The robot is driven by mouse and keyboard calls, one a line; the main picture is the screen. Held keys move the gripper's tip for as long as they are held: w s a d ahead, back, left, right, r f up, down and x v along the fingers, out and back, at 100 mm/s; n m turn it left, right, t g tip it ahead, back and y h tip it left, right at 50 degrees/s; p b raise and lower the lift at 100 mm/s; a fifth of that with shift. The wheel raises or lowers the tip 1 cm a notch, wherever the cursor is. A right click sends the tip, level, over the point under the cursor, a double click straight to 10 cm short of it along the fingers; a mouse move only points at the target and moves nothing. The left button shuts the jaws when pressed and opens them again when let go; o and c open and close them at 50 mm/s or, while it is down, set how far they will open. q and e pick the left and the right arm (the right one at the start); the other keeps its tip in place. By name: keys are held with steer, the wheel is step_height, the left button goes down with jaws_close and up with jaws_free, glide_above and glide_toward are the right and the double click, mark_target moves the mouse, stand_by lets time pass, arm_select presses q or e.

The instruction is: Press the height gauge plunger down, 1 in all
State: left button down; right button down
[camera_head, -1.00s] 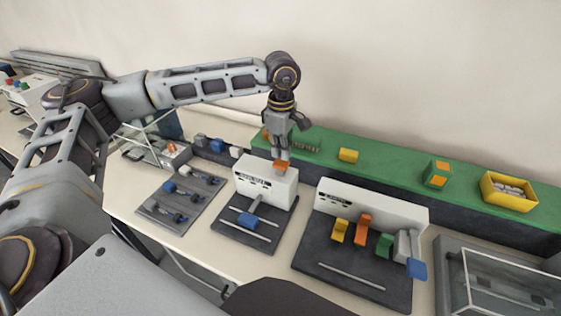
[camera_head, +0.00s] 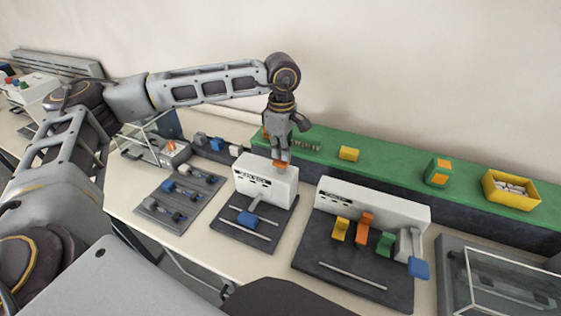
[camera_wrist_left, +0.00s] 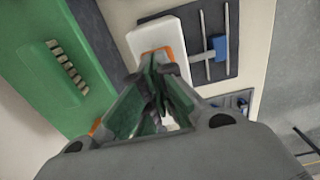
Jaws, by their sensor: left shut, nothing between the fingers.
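The height gauge is a white housing (camera_head: 265,185) on a dark base plate, with a blue-handled lever (camera_head: 249,219) in front. Its orange plunger cap (camera_head: 279,164) sits at the top of the housing. My left gripper (camera_head: 282,157) points down over the cap, fingers shut with nothing between them, and its tips appear to touch the cap. In the left wrist view, the gripper (camera_wrist_left: 157,95) covers the middle of the orange cap (camera_wrist_left: 171,54), whose edges show around the fingers. My right gripper is not in view.
A wider white fixture (camera_head: 375,205) with yellow, orange and green levers stands to the right. A green shelf (camera_head: 390,178) behind bears a yellow bin (camera_head: 511,188) and small blocks. A grey plate with several blue-handled parts (camera_head: 178,199) lies to the left.

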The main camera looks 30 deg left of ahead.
mark_target(281, 161)
arm_select(q)
steer(key=shift+f+b, duration=0.45)
steer(key=shift+f, duration=0.35)
steer(key=shift+f+b, duration=1)
steer(key=shift+f, duration=0.2)
steer(key=shift+r, duration=0.2)
steer(key=shift+r+p, duration=2.05)
steer(key=shift+r, duration=1.85)
